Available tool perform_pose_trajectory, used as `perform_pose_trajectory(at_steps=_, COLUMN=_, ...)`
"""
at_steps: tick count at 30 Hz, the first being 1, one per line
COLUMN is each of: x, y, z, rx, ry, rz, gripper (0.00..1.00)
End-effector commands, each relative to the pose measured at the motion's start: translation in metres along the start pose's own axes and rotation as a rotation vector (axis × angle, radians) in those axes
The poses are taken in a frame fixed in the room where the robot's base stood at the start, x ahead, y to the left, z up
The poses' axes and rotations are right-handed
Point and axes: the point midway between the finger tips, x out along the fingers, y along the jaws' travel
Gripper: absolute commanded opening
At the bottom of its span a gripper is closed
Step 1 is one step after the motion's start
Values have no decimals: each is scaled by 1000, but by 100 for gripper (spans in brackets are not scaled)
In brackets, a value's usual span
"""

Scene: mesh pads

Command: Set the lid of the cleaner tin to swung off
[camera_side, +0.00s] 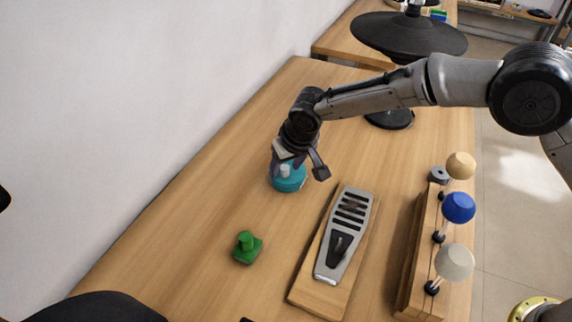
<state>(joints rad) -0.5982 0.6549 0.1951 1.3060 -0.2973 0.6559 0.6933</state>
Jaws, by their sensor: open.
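The cleaner tin appears to be the round teal container (288,181) on the wooden table, left of centre. A small pale upright knob or post (284,170) shows on its top. My gripper (299,172) is open directly over and around the top of the tin, with one finger to the right of it and the other partly behind it at the left. The gripper hides part of the tin's top, so I cannot tell how the lid sits or whether the fingers touch it.
A grey pedal (345,235) on a wooden board lies to the right front. A small green piece (247,248) is at the front left. A wooden rack (412,270) with tan, blue and cream knobs stands at the right. A wall borders the left. The table between is clear.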

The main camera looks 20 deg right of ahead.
Motion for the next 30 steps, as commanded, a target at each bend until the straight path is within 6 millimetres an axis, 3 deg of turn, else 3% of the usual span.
perform_pose_trajectory(at_steps=5, x=0, y=0, z=0, rx=0, ry=0, rz=0, gripper=57)
perform_pose_trajectory(at_steps=15, x=0, y=0, z=0, rx=0, ry=0, rz=0, gripper=0)
perform_pose_trajectory(at_steps=30, x=-1, y=0, z=0, rx=0, ry=0, rz=0, gripper=0)
